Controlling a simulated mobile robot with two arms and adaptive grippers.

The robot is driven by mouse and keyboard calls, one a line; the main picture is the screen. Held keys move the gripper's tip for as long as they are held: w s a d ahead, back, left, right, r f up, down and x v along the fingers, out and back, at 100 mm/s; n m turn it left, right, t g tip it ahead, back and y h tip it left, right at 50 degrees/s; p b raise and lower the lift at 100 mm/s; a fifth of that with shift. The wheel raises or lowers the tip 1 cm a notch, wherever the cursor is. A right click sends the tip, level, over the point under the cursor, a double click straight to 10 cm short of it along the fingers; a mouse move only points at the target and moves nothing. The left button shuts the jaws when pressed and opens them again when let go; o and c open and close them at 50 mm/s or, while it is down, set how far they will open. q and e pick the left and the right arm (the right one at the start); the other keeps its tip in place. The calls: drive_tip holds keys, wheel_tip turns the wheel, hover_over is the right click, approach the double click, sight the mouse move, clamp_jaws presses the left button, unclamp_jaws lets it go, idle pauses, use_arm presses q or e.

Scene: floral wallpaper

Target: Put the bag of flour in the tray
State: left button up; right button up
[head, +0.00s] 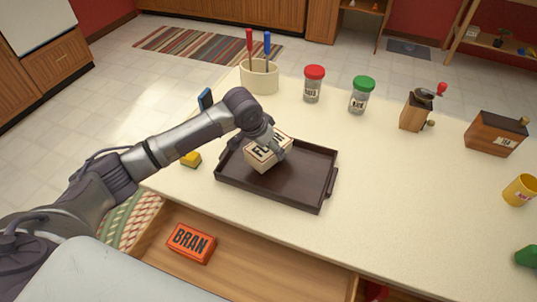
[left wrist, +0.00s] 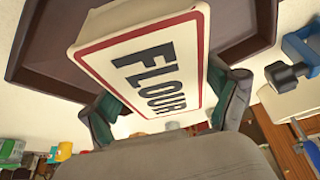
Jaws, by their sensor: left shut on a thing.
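The bag of flour (head: 266,153) is a cream block with a red border and black FLOUR lettering. My left gripper (head: 266,140) is shut on it. The bag is tilted and over the dark brown tray (head: 295,191), within its rim in the head view; I cannot tell whether it touches the tray floor. In the left wrist view the bag (left wrist: 150,62) sits between the two fingers of the gripper (left wrist: 165,112), with the tray (left wrist: 40,45) behind it. My right gripper is not in view.
An open drawer (head: 240,262) below the counter holds an orange BRAN box (head: 191,243). A utensil crock (head: 259,77), red-lidded jar (head: 314,84) and green-lidded jar (head: 361,95) stand behind the tray. A yellow sponge (head: 191,159) lies left.

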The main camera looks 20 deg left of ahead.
use_arm(q)
drive_tip(key=shift+f, duration=1.95)
drive_tip(key=shift+f, duration=0.15)
drive_tip(key=o, duration=0.7)
drive_tip(key=shift+s, duration=0.1)
drive_tip(key=shift+r, duration=0.2)
drive_tip(key=v, duration=1.2)
drive_tip(key=shift+a+f, duration=0.1)
